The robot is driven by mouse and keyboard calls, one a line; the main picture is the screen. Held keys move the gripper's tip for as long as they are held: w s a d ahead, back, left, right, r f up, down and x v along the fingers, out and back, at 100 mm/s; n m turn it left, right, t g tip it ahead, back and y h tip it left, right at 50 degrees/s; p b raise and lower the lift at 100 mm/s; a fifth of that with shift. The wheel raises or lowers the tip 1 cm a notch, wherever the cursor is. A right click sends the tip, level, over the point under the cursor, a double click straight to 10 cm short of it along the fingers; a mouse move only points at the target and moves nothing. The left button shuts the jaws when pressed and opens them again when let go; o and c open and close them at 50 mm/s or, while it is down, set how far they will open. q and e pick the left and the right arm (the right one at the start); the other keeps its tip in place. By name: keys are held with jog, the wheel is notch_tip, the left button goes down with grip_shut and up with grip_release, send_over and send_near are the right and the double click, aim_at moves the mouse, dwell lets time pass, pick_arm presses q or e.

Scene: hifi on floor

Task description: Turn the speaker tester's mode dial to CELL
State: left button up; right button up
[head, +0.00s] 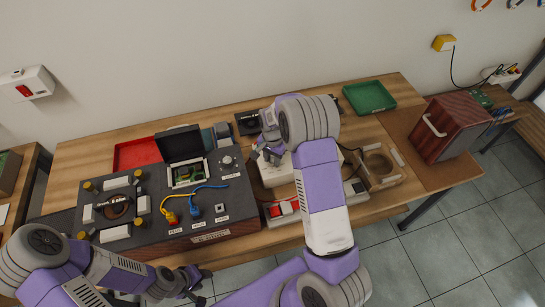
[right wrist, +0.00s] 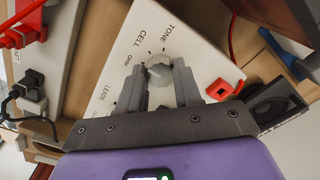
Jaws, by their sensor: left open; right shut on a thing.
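The speaker tester (head: 272,174) is a white box on the table, partly hidden by my right arm in the head view. In the right wrist view its white panel (right wrist: 203,48) carries the printed words TONE, CELL, OHM and LEADS around the pale round mode dial (right wrist: 159,72). My right gripper (head: 268,152) is over the tester, and its fingers (right wrist: 160,84) are shut on the dial from both sides. I cannot tell which label the dial's pointer faces. My left gripper (head: 187,283) is open and empty, low in the head view, in front of the dark console.
A dark test console (head: 225,225) with plugs and cables fills the table's left half. A red tray (head: 137,152) and green tray (head: 369,96) lie behind. A wooden speaker box (head: 450,128) stands right.

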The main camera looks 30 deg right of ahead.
aim_at(272, 160)
jog(key=shift+m+p, duration=0.55)
jog(key=shift+m, duration=1.45)
jog(key=o, duration=1)
jog(key=shift+o, duration=0.2)
notch_tip(272, 160, up, 8)
jog(key=shift+f+p, duration=0.2)
jog(key=shift+p, duration=0.3)
